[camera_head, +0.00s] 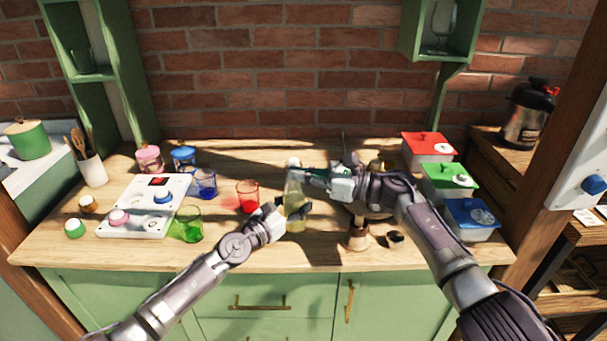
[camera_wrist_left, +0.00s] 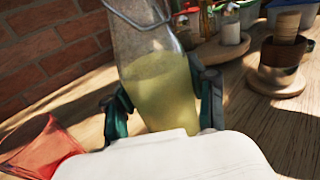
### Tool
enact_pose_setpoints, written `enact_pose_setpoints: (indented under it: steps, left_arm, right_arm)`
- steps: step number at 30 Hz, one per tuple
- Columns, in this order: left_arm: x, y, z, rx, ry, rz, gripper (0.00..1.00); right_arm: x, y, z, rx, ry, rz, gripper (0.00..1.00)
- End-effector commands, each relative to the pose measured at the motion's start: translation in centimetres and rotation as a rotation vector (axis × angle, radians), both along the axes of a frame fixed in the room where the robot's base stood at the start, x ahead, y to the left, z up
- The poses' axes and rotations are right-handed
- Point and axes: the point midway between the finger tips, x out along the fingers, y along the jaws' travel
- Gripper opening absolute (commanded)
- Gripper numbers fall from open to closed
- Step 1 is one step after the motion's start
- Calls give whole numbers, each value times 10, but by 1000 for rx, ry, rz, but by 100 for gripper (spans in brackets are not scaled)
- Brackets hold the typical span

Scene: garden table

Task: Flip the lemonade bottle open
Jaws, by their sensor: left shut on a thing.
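The lemonade bottle (camera_head: 294,198) is clear glass with pale yellow lemonade, standing near the middle of the wooden table. My left gripper (camera_head: 290,212) is shut around its lower body; in the left wrist view the gripper's fingers (camera_wrist_left: 160,108) sit on both sides of the bottle (camera_wrist_left: 163,85). A metal wire (camera_wrist_left: 135,15) shows near the bottle's upper part. A pale top (camera_head: 293,162) shows in the head view. My right gripper (camera_head: 298,174) is at the bottle's neck, coming from the right. Whether its fingers are open or shut is unclear.
A red glass (camera_head: 247,196) stands close left of the bottle; it also shows in the left wrist view (camera_wrist_left: 38,148). Green (camera_head: 189,224) and blue (camera_head: 205,184) glasses stand further left. A wooden muddler in a cup (camera_head: 358,236) and lidded boxes (camera_head: 449,180) are to the right.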

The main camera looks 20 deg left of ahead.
Motion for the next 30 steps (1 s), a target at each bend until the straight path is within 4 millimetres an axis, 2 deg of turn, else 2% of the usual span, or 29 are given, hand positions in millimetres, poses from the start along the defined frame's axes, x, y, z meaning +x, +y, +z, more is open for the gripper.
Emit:
enact_pose_setpoints:
  steps: [23,30]
  left_arm:
    - [0,0,0,0,1,0,0]
    - [0,-1,0,1,0,-1,0]
  right_arm:
    - [7,2,2,1,0,0,0]
    - [16,3,7,0,1,-3,0]
